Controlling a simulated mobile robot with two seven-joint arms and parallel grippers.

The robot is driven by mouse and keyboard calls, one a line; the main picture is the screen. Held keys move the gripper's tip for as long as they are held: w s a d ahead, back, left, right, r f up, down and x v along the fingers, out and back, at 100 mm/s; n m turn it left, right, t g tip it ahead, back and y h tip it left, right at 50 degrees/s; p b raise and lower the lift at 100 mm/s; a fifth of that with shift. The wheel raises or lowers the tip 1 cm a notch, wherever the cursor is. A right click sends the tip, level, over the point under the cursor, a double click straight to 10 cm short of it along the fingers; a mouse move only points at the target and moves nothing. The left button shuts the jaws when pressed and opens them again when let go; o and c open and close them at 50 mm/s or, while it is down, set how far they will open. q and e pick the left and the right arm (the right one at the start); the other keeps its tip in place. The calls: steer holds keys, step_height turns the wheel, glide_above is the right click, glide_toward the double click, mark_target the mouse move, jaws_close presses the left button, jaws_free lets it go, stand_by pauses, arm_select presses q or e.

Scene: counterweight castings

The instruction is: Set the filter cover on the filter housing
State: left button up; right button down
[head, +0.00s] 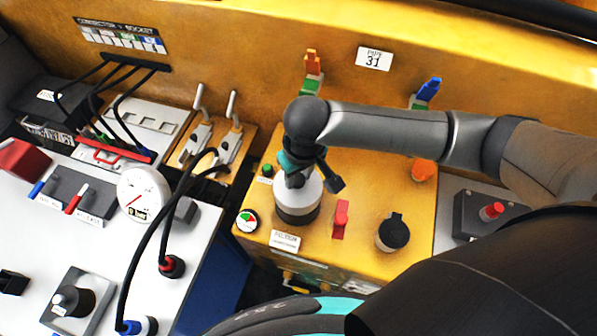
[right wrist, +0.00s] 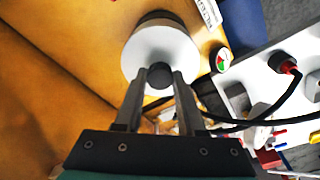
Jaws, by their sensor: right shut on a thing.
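The filter cover (head: 305,194) is a pale round cap on the yellow box, with a dark knob (right wrist: 160,75) on top. My right gripper (head: 297,178) comes down onto it from above; in the right wrist view its two fingers (right wrist: 158,88) are closed on the knob. The pale disc of the cover (right wrist: 158,45) fills the space beyond the fingertips. Directly beneath is the dark filter housing (head: 298,216), mostly hidden by the cover. The cover looks in line with it, but I cannot tell whether it is fully seated. My left gripper is not in view.
On the yellow box (head: 350,245) stand a red handle (head: 340,219), a black cap (head: 393,232), an orange knob (head: 423,170) and a small dial (head: 247,220). Black cables (head: 150,258) loop over the white panel (head: 110,262) at left. A yellow wall (head: 230,60) rises behind.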

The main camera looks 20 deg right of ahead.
mark_target(303, 192)
steer(key=shift+f, duration=0.2)
steer(key=shift+c, duration=2.1)
jaws_free()
step_height(303, 192, up, 15)
steer(key=s, duration=0.1)
steer(key=shift+s+d+p, duration=0.25)
steer(key=shift+s+p, duration=0.15)
steer(key=shift+p, duration=0.05)
